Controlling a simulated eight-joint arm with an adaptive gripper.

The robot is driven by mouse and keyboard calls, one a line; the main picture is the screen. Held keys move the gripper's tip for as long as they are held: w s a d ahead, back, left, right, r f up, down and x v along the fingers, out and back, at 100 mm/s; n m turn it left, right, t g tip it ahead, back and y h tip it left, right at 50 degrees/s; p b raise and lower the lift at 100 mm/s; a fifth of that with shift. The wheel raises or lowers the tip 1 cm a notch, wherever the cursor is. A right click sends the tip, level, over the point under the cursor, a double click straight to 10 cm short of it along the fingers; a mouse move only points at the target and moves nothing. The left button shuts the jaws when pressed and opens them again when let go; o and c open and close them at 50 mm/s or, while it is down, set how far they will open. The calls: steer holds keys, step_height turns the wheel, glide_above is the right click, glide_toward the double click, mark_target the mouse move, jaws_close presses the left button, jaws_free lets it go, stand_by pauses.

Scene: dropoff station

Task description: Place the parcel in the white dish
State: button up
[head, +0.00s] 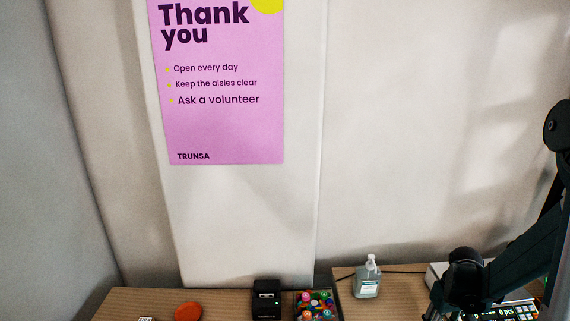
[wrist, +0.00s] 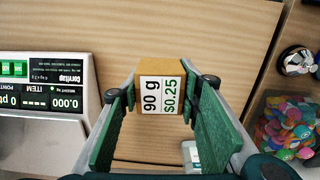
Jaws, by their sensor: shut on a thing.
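The parcel (wrist: 161,88) is a small tan box in the wrist view, with a white label reading "90 g" and "$0.25". My gripper (wrist: 161,92) is shut on it, its green-padded fingers on either side of the box. The box is over the wooden counter; its height above the wood is hard to tell. In the head view my arm comes down at the right, and the parcel cannot be made out there. I cannot make out a white dish for certain in either view.
A scale (wrist: 42,105) showing 0.000 stands left in the wrist view. A bin of coloured tokens (wrist: 285,128) is at the right, below a shiny metal object (wrist: 297,61). The head view shows a pump bottle (head: 367,281), a black device (head: 266,300) and an orange-red disc (head: 188,312).

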steer(key=shift+w+a+f, duration=0.2)
steer(key=shift+w+a, duration=0.3)
steer(key=shift+w+a+f, duration=0.2)
steer(key=shift+w+a, duration=0.25)
steer(key=w+a+f, duration=0.2)
steer(key=w+a, duration=0.2)
steer(key=a, duration=0.3)
steer(key=w+a+f+b, duration=0.1)
steer(key=w+a+f, duration=0.2)
steer(key=w+a, duration=0.2)
steer(key=w+a+f+b, duration=0.1)
steer(key=w+a, duration=0.3)
steer(key=a, duration=0.4)
steer(key=shift+w+a+f, duration=0.3)
steer(key=shift+w+f, duration=0.1)
steer(key=shift+f, duration=0.25)
steer(key=shift+r, duration=0.1)
